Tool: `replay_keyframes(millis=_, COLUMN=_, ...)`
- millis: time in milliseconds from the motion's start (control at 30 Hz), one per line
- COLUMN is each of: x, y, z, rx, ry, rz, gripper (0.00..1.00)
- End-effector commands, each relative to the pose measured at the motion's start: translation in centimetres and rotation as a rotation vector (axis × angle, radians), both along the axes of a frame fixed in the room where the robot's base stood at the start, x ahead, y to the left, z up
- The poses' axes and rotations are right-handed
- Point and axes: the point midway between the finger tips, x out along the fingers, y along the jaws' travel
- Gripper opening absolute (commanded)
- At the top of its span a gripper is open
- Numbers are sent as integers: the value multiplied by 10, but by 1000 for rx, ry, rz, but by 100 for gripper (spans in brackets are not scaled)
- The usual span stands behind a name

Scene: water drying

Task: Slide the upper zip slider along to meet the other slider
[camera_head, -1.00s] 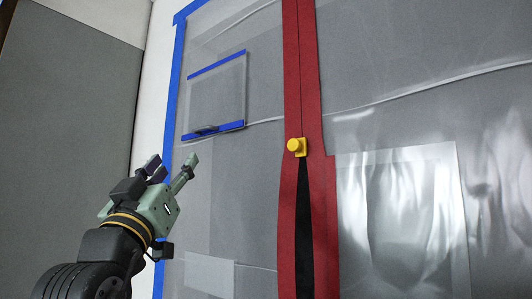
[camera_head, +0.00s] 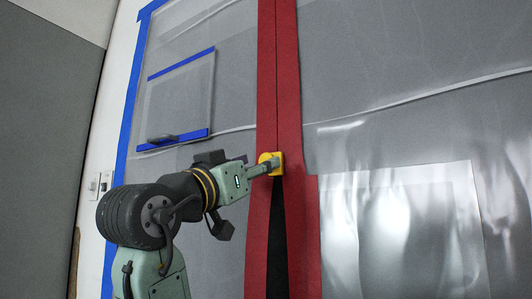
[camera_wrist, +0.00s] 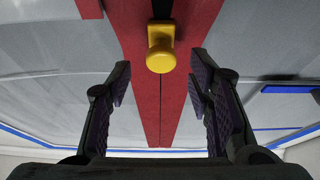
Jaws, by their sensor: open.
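The yellow zip slider (camera_head: 277,161) sits on the red zip strip (camera_head: 267,85), at the top of a dark open gap (camera_head: 277,235). Above it the strip's two halves lie together. In the wrist view, the slider's round yellow knob (camera_wrist: 160,61) is centred between my fingers. My gripper (camera_head: 272,165) reaches in from the left, its fingertips overlapping the slider in the head view. The wrist view shows my gripper (camera_wrist: 160,68) open, one finger on each side of the knob with clear space between. I see only one slider.
Translucent plastic sheeting (camera_head: 400,65) spans both sides of the strip. A clear panel with blue tape edges (camera_head: 180,64) is on the left, with a small dark object (camera_head: 163,138) at its lower edge. A shiny clear panel (camera_head: 400,215) is on the right.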

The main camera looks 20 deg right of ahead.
Motion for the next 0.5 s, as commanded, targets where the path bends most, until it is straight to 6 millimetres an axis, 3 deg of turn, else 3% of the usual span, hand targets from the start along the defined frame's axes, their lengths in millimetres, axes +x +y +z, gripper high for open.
replay_keyframes(millis=200, x=21, y=-26, z=16, rx=0, ry=3, rz=-2, gripper=47)
replay_keyframes(millis=500, x=29, y=-36, z=19, rx=-1, ry=0, rz=1, gripper=47)
